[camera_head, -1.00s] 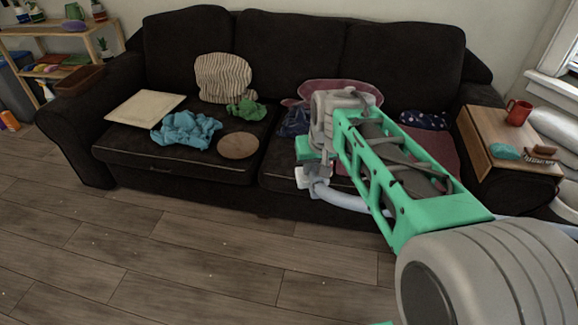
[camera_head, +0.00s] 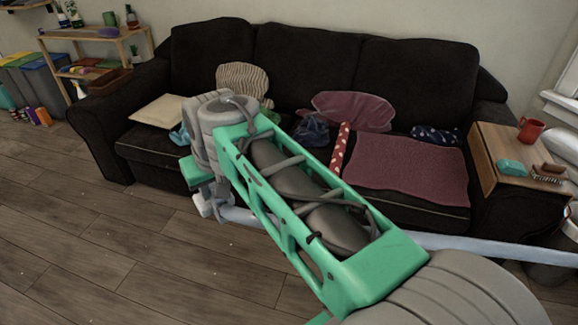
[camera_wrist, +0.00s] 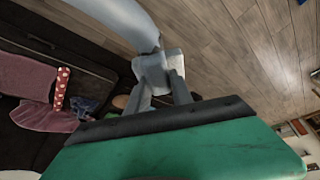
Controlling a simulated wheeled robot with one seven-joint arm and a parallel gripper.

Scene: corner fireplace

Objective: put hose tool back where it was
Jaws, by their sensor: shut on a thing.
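The hose tool is a long pale grey-blue tube (camera_head: 460,243) with a blocky light end. In the head view it runs from my gripper (camera_head: 212,203) rightward behind my arm to the right edge. My gripper is in front of the sofa's left part, above the floor. In the wrist view the curved tube (camera_wrist: 128,18) comes down from the top to its blocky end, and the fingers of my gripper (camera_wrist: 164,82) are shut on that end. My arm hides the tube's middle in the head view.
A dark sofa (camera_head: 320,65) holds cushions, cloths and a maroon blanket (camera_head: 410,168). A wooden arm tray (camera_head: 495,150) with a red mug (camera_head: 530,129) is at its right. A shelf (camera_head: 85,35) and bins (camera_head: 40,85) stand back left. The wooden floor (camera_head: 120,250) at front left is clear.

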